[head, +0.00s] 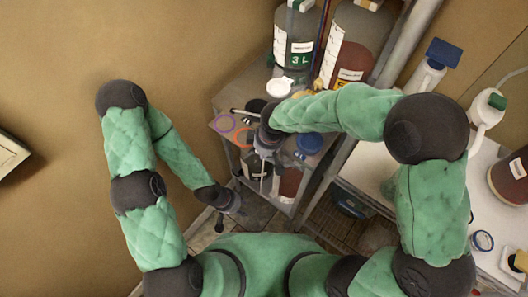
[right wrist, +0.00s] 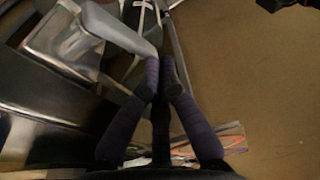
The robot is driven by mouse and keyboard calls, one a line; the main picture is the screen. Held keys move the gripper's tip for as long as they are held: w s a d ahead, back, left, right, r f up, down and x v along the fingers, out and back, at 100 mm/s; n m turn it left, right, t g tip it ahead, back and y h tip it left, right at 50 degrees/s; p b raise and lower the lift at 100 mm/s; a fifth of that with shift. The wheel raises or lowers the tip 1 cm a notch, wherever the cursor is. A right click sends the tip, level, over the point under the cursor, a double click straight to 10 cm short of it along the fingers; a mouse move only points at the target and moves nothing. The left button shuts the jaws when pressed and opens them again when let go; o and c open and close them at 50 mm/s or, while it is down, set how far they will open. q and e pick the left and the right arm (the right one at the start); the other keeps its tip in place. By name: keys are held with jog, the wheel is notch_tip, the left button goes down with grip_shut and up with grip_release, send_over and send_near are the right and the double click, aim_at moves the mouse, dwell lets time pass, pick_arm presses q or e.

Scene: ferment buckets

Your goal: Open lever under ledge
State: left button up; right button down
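In the head view my right gripper (head: 265,158) points down at the front edge of the cluttered shelf unit. In the right wrist view its purple-wrapped fingers (right wrist: 161,75) converge, with their tips almost together and nothing clearly held between them. A grey tapered piece (right wrist: 118,28) ends right beside the left fingertip; I cannot tell whether it is the lever or whether they touch. No lever can be made out for certain in the head view, where my right arm covers part of the shelf. My left gripper (head: 238,208) hangs low, left of the shelf unit; its fingers are too small to read.
The shelf top holds a 3 L bottle (head: 293,45), a large jug with red-brown liquid (head: 347,60), a blue lid (head: 310,142) and coloured rings (head: 222,123). A white counter (head: 372,172) stands to the right. Open floor and wall lie to the left.

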aim_at(269, 159)
pick_arm(q)
jog(key=shift+r, duration=0.1)
pick_arm(e)
jog(key=shift+r, duration=0.15)
pick_arm(q)
jog(key=shift+r+p, duration=0.55)
jog(key=shift+p, duration=0.1)
pick_arm(e)
jog(key=shift+r, duration=0.65)
notch_tip(269, 159, up, 12)
jog(key=s+d, duration=0.1)
jog(key=shift+d, duration=0.25)
jog(key=shift+f, duration=0.1)
